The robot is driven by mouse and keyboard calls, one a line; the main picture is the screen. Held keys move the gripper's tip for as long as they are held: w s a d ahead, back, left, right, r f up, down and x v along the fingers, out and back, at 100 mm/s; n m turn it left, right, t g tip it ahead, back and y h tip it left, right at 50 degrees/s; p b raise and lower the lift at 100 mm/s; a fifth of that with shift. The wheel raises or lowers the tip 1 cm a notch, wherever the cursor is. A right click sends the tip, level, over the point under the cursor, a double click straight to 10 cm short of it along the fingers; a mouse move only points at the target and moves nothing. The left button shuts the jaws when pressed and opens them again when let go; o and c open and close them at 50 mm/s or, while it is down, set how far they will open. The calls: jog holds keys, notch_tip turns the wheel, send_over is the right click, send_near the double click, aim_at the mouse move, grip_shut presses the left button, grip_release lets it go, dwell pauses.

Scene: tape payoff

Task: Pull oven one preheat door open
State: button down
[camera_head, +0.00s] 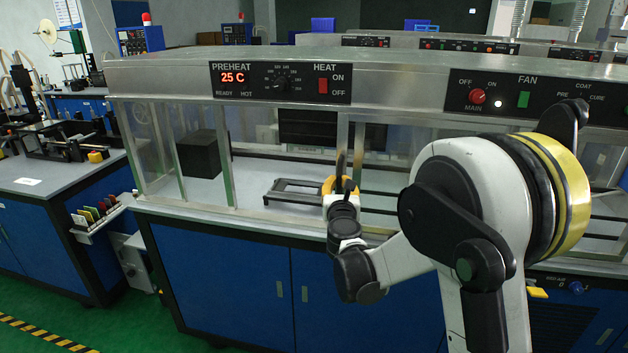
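Oven one's preheat section shows below the panel marked PREHEAT (280,82), which reads 25 C with the HEAT switch lit red. Its front has clear glass with greenish edges (228,170) at the left. I cannot tell clearly where the door's edges lie or how far it stands open. A upright metal bar (342,145) stands at the right of this section. My gripper (341,184) is at the lower end of that bar, pointing into the oven front. My wrist hides most of its fingers, so contact and opening are unclear.
A black box (200,154) and a dark open frame (295,191) sit inside the oven. A FAN panel (530,95) is at the right. Blue cabinets (220,285) stand below. Green floor (130,325) is clear at lower left, beside another bench (50,180).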

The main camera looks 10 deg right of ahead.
jog(key=shift+s+d, duration=0.25)
jog(key=shift+d, duration=0.4)
jog(key=shift+s+d, duration=0.25)
jog(key=shift+d, duration=0.4)
jog(key=c, duration=1.5)
grip_release()
jog(key=shift+d, duration=0.2)
jog(key=shift+o, duration=0.2)
jog(key=shift+s+a, duration=0.1)
jog(key=s+a, duration=0.1)
jog(key=s, duration=1)
jog(key=shift+s+a, duration=0.4)
